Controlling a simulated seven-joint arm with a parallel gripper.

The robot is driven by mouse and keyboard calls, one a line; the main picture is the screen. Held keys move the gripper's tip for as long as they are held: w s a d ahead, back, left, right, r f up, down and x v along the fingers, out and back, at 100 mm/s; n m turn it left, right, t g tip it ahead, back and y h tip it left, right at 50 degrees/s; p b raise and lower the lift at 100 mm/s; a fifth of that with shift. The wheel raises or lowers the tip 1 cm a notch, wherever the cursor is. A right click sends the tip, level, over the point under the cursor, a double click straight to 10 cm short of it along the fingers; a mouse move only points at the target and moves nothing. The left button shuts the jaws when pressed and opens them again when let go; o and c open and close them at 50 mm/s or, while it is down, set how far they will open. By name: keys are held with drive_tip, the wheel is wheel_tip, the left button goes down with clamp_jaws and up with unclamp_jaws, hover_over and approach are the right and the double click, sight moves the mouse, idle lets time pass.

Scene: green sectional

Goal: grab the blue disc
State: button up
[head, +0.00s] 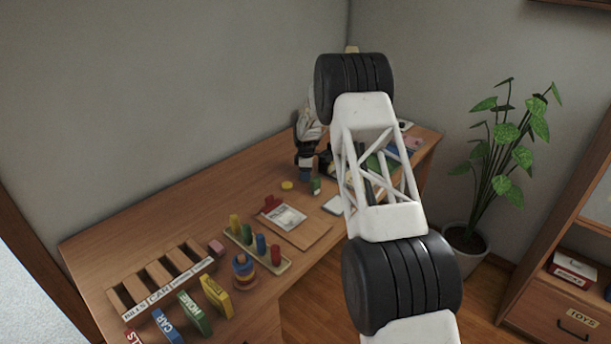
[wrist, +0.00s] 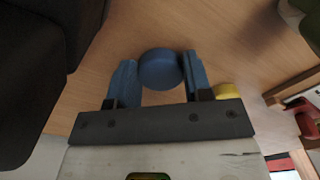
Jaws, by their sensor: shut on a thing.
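The blue disc (wrist: 159,69) sits between the two blue fingers of my gripper (wrist: 160,74) in the wrist view, with a finger against each side. My gripper is shut on it. In the head view my gripper (head: 305,168) is at the back of the wooden desk, and a small patch of blue shows at its tip; disc and fingers are hard to tell apart there. I cannot tell whether the disc touches the desk.
A yellow disc (head: 287,185) and a green piece (head: 316,187) stand close to my gripper. Bare desk lies left.

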wheel_tip(320, 180, up, 10)
drive_tip(key=shift+f, duration=0.15)
idle(0.4)
drive_tip(key=shift+d, duration=0.15)
idle(0.5)
